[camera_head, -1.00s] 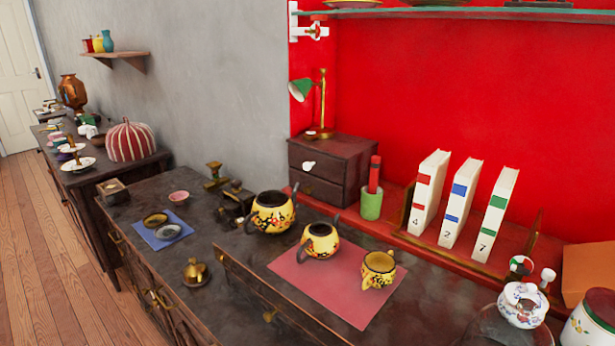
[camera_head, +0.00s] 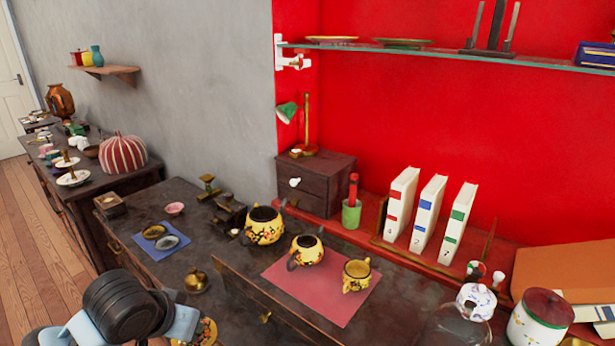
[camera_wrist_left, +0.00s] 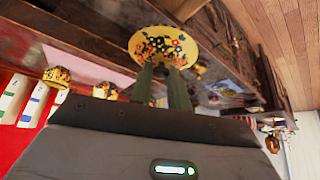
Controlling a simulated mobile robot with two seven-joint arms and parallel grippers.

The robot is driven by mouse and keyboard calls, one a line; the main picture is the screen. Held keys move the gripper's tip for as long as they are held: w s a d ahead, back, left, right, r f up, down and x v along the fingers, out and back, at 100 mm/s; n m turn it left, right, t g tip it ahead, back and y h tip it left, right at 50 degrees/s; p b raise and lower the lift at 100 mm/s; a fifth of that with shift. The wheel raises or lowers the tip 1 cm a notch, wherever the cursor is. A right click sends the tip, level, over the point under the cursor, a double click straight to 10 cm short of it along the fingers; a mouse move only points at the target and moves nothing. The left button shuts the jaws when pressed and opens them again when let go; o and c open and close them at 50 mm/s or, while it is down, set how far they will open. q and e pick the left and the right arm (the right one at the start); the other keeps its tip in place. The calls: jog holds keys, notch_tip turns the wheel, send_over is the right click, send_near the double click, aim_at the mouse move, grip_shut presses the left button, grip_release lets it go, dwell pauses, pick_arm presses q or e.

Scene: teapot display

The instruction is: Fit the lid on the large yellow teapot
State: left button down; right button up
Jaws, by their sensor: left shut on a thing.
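The large yellow teapot (camera_head: 265,228), painted with flowers, stands lidless on the dark counter with its dark opening facing up. My left gripper (camera_wrist_left: 162,74) is shut on a round yellow flowered lid (camera_wrist_left: 165,46) in the left wrist view. In the head view, my left arm enters at the bottom left, and the lid (camera_head: 206,331) shows partly at the lower edge. It is well apart from the teapot, nearer the front. The gripper's fingers are hidden in the head view. My right gripper is not in view.
A medium yellow teapot (camera_head: 306,251) and a small yellow pot (camera_head: 357,275) stand on a pink mat (camera_head: 335,308). A brass domed object (camera_head: 196,281) and a blue mat (camera_head: 153,251) with two discs lie left. Books (camera_head: 427,212) stand behind.

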pick_arm(q)
jog(key=r, duration=0.1)
jog(key=r+n, duration=0.1)
jog(key=r, duration=0.1)
jog(key=s+r+n+y, duration=0.1)
jog(key=r, duration=0.1)
jog(key=shift+s+d+r+p, duration=0.1)
jog(key=shift+d+r+p, duration=0.15)
jog(key=shift+p, duration=0.1)
jog(key=s+f, duration=1.1)
jog(key=f, duration=0.5)
jog(key=shift+s, duration=0.25)
jog(key=shift+w+d+f, duration=0.1)
